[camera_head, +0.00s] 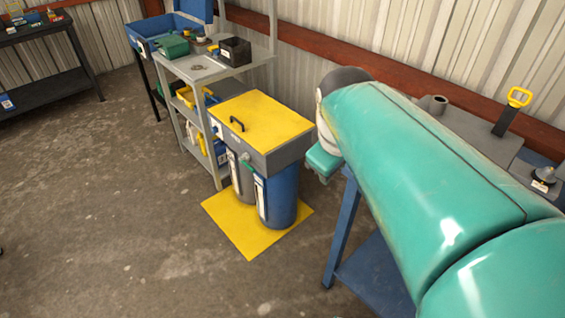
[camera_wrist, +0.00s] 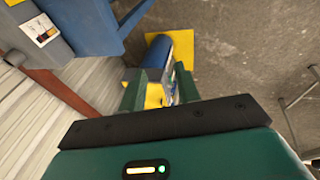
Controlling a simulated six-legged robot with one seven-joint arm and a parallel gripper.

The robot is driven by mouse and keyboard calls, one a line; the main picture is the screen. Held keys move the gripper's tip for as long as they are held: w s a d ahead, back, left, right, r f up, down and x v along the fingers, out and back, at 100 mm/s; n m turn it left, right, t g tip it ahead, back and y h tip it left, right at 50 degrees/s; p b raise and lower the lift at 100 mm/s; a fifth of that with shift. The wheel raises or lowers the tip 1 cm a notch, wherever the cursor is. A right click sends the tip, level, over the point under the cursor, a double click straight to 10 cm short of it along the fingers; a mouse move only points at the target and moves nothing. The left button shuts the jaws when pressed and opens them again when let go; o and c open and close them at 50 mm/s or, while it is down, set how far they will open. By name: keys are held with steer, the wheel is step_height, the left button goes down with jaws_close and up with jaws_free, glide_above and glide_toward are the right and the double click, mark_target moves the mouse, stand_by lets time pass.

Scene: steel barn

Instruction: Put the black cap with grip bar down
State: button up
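I cannot pick out the black cap with grip bar for certain. A small black bar handle (camera_head: 237,123) shows on the yellow top (camera_head: 262,118) of a cabinet-like unit in the head view; no separate cap is clear around it. My gripper (camera_head: 322,163) is to the right of this unit, beside the blue-legged table, and is partly hidden by my arm. In the wrist view my gripper (camera_wrist: 160,92) has its two green fingers apart, with the unit's yellow and blue parts visible between and beyond them. I see nothing held there.
The unit's blue cylinder (camera_head: 276,200) stands over a yellow floor mat (camera_head: 240,228). A grey shelf (camera_head: 195,70) with tools and a black box (camera_head: 235,51) is behind it. A blue-legged table (camera_head: 343,225) is at right. The floor at left is largely clear.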

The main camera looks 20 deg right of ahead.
steer(key=s+a+f+m+t+y, duration=0.2)
steer(key=s+a+m, duration=0.3)
steer(key=a, duration=0.3)
steer(key=shift+s+f, duration=0.2)
steer(key=shift+s, duration=0.3)
steer(key=shift+d, duration=0.2)
